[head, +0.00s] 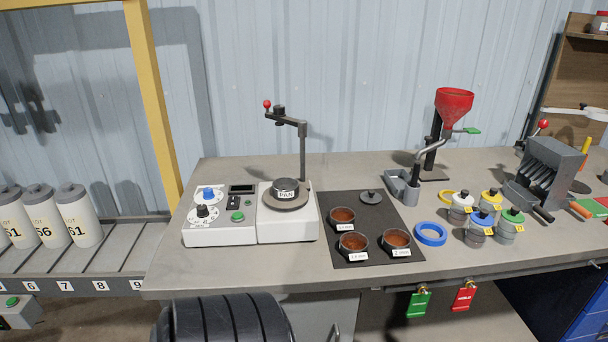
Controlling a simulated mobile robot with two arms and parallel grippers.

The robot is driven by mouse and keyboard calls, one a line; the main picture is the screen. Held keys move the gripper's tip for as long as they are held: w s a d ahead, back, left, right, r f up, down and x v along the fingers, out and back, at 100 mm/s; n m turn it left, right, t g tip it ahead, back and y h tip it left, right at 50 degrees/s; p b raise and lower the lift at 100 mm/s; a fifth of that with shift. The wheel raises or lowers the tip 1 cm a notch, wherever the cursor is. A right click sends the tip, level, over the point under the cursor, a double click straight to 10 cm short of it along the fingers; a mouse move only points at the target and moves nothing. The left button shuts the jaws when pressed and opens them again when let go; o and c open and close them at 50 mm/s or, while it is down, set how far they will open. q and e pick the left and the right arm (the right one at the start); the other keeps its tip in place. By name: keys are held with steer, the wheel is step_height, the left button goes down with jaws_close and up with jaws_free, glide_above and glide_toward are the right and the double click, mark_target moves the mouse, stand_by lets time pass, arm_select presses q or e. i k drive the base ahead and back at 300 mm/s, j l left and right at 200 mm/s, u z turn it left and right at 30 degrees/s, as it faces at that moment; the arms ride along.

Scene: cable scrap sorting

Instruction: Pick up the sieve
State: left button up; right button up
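Three small dark round sieves with reddish-brown contents lie on a black mat (340,262): a back-left sieve (342,226), a front-left sieve (353,257) and a front-right sieve (396,254). Each has a white label, too small to read surely. A dark round lid with a knob (371,197) lies at the mat's back. A dark round pan (285,187), with a label that seems to read PAN, sits on the round plate of a white shaker machine (287,228). Neither of my grippers is in view.
A post with a red-knobbed arm (303,150) rises behind the pan. Right of the mat are a blue ring (430,234), several colour-lidded jars (480,228) and a red funnel on a stand (454,105). The bench's front left strip is clear.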

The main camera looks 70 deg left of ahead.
mark_target(342, 218)
steer(key=u, duration=1.35)
